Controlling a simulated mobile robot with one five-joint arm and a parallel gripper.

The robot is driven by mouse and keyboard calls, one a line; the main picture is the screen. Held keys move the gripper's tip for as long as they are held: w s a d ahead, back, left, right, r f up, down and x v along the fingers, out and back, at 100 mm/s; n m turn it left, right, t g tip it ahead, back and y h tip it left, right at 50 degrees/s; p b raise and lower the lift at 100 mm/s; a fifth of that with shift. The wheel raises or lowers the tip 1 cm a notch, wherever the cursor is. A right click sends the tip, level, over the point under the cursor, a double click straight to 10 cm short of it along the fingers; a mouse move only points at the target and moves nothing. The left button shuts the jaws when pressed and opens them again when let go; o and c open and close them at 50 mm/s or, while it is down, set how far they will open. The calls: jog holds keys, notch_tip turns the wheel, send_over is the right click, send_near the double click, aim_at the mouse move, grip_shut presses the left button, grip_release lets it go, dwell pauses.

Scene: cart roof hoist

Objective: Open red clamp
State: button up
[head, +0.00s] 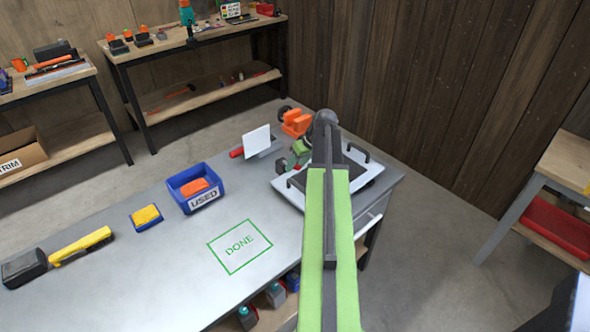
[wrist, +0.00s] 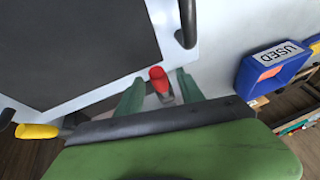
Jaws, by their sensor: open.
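The red clamp (wrist: 158,76) shows in the wrist view as a rounded red handle on a grey metal base, by the edge of a white-framed dark panel (wrist: 75,45). My gripper (wrist: 160,90) is open, with one green finger on each side of the clamp. I cannot tell whether either finger touches it. In the head view the white frame (head: 372,187) lies at the far right end of the metal bench, and my arm hides the clamp and part of the panel. A yellow handle (wrist: 38,131) sits at the panel's left in the wrist view.
A blue USED bin (head: 180,182) with an orange item stands on the bench (head: 150,240). A white card (head: 256,140) stands near the frame, beside a red-ended object (head: 237,152). The green DONE square (head: 240,246) is empty. Dark handles (wrist: 187,20) rise from the frame.

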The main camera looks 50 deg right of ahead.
grip_shut()
dwell(1.3)
